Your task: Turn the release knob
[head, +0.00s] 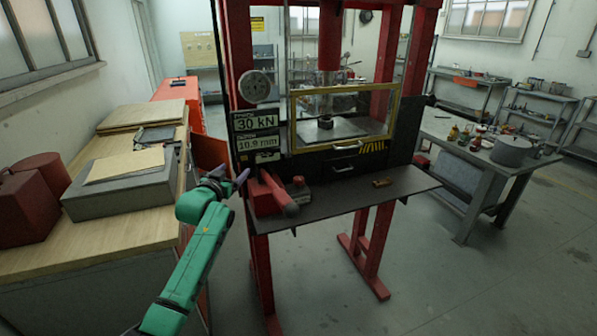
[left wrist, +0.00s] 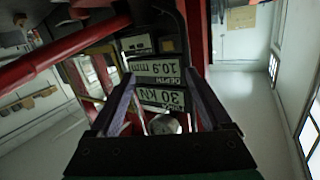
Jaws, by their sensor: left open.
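The red press (head: 237,60) stands in the middle of the head view. Its red pump (head: 266,197) with a thick lever sits at the left end of the dark shelf. A small dark part (head: 298,183) with a reddish base is just right of it; I cannot tell whether this is the release knob. My left gripper (head: 231,177) is open and empty, left of the pump and below the readouts. In the left wrist view, its two fingers (left wrist: 163,100) stand apart, with the round gauge (left wrist: 163,124) and upside-down readouts (left wrist: 160,82) seen between them. My right gripper is out of view.
A wooden bench (head: 125,210) with a grey box (head: 122,190) stands close on the left of my arm. A small brownish object (head: 382,183) lies on the press shelf (head: 345,198). A metal table (head: 465,150) with pots stands right. The floor ahead right is clear.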

